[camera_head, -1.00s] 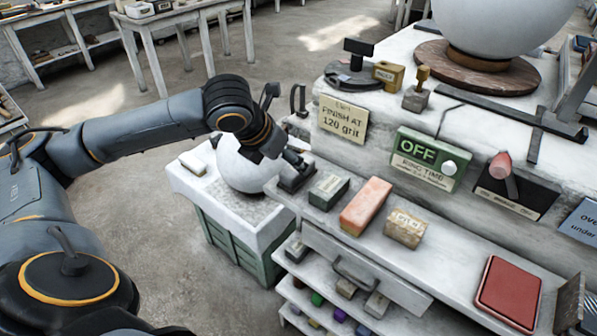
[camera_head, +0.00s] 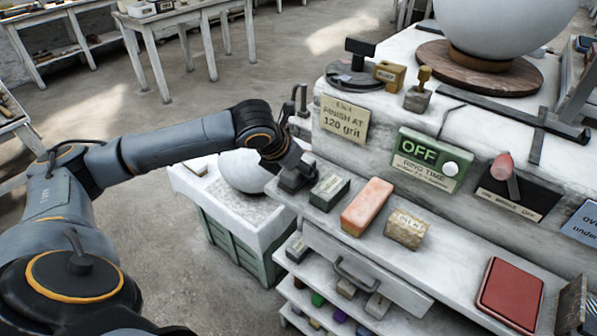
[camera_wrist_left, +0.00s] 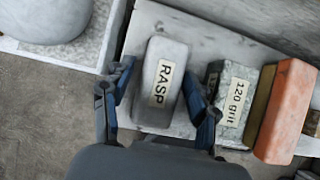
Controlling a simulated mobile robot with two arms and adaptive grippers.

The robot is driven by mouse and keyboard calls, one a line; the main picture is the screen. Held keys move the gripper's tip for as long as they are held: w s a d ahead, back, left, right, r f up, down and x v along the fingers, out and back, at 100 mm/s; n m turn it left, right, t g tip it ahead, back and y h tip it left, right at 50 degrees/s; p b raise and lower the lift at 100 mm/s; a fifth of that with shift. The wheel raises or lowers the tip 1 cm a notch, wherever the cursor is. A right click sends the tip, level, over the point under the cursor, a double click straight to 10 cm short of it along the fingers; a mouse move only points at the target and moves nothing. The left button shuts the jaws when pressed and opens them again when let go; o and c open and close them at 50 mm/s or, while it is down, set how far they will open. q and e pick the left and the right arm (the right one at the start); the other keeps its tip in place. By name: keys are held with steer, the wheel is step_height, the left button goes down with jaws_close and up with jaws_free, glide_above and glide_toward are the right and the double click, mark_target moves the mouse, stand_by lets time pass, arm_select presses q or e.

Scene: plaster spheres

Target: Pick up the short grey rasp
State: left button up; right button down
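The short grey rasp (camera_wrist_left: 160,82) is a rounded grey block with a "RASP" label. It lies at the left end of the stone ledge in the left wrist view. In the head view it is a small grey block (camera_head: 291,182), partly hidden by my left gripper (camera_head: 292,167). In the left wrist view, my left gripper (camera_wrist_left: 160,88) has one finger on each side of the rasp. The fingers are apart, with a visible gap on the left side, so it looks open around the rasp. My right gripper is not in view.
A green-grey "120 grit" block (camera_wrist_left: 234,97) lies close to the right of the rasp, then an orange block (camera_wrist_left: 285,112). A tan block (camera_head: 406,229) is further along the ledge.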

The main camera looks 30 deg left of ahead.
arm_select(q)
jaws_close()
steer(key=shift+r, duration=0.2)
steer(key=shift+w+r, duration=0.1)
steer(key=shift+r, duration=0.15)
step_height(320, 180, up, 2)
steer(key=shift+r, duration=0.15)
steer(key=s+d+r, duration=0.7)
steer(key=s+r, duration=0.3)
steer(key=s, duration=0.2)
steer(key=shift+s, duration=0.1)
